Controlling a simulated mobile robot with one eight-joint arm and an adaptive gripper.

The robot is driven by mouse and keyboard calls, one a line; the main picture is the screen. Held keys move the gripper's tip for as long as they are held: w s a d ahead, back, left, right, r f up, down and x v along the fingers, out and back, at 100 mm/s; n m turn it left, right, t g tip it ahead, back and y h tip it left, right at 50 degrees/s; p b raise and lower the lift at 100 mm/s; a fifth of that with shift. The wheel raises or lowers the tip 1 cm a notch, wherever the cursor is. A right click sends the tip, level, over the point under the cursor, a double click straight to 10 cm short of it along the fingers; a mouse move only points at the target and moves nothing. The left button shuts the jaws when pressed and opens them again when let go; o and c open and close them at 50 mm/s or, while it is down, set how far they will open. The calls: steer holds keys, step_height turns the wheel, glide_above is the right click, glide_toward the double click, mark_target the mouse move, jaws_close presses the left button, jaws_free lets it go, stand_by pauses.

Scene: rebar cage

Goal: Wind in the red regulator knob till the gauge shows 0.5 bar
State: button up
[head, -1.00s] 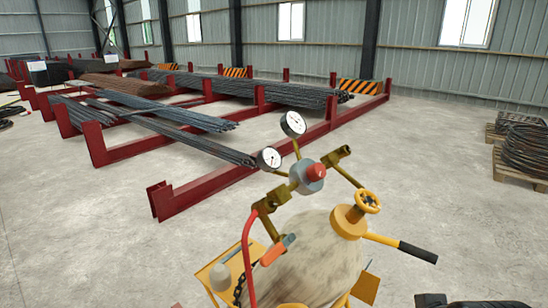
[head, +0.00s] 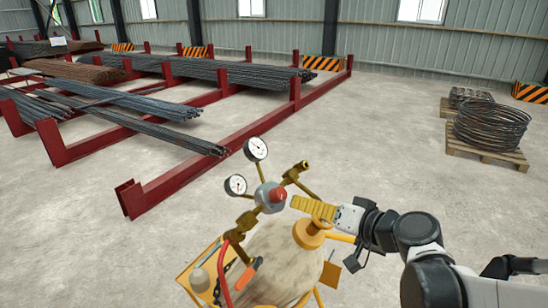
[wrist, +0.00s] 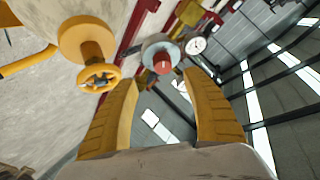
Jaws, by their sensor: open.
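The red regulator knob (head: 278,196) sits on the front of a grey round regulator body (head: 268,197) at the top of a gas cylinder (head: 280,262). Two white dial gauges stand by it, one upper (head: 256,149) and one at left (head: 236,185); their readings are too small to tell. My gripper (head: 296,203) has yellow ribbed fingers and comes in from the right, close to the knob. In the wrist view the fingers are apart and empty, and the knob (wrist: 163,64) shows beyond the tips, roughly between them. One gauge (wrist: 196,45) shows beyond it.
The yellow cylinder valve handwheel (wrist: 98,78) is left of my fingers in the wrist view. An orange-handled tool (head: 248,274) and red hose (head: 224,265) hang by the cylinder. Red racks of rebar (head: 170,190) stand behind; wire coils (head: 490,125) lie on a pallet at right.

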mark_target(282, 194)
steer(key=x, duration=0.3)
steer(key=b+x, duration=0.1)
steer(key=x, duration=0.3)
steer(key=r+x, duration=0.1)
steer(key=x, duration=0.3)
steer(key=shift+w, duration=0.2)
steer(key=shift+d, duration=0.1)
steer(key=shift+s, duration=0.1)
steer(key=c, duration=1.2)
